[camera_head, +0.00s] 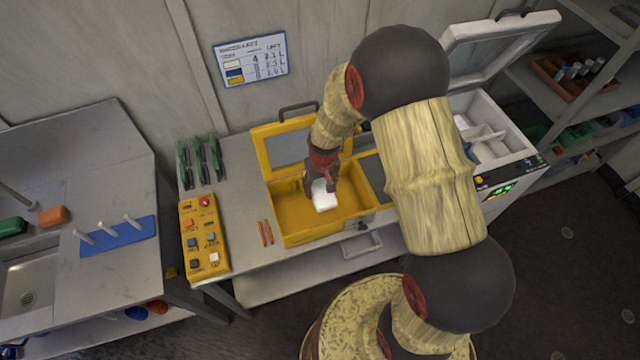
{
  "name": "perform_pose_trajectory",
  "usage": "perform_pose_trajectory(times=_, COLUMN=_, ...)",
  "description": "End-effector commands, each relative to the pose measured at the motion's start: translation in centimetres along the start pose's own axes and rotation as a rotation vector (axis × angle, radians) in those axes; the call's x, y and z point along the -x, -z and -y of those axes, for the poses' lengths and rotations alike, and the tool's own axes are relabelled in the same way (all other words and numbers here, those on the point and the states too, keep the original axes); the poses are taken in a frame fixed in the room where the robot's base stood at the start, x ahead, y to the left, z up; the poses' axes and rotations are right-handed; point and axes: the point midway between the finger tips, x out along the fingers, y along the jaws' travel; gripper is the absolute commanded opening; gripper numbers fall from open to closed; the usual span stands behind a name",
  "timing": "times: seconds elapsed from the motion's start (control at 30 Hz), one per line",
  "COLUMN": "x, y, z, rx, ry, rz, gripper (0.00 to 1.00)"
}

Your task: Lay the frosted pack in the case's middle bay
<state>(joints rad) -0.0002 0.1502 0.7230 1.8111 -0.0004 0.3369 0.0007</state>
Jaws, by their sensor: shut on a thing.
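A yellow case (290,233) stands open on the workbench, its lid (262,150) raised at the back. A small white pack (325,202), which looks like the frosted pack, is at my gripper (322,184). My gripper points down over the case's interior and is shut on the pack's upper end. Whether the pack touches the case floor I cannot tell. The case's bay dividers are not clear at this size, and my arm hides part of its right side.
An open white chest (487,107) with pale contents stands to the right, its lid raised. A yellow button panel (204,238), green-handled tools (200,160) and two orange sticks (265,233) lie left of the case. A shelf with bins stands at far right.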

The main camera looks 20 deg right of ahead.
Motion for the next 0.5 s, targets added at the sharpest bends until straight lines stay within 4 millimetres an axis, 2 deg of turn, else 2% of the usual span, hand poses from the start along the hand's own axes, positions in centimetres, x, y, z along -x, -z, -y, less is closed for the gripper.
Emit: perform_pose_trajectory(times=0.5, x=-4.9, y=-0.5, z=0.0, rx=0.000, ry=0.000, rz=-0.002, gripper=0.15)
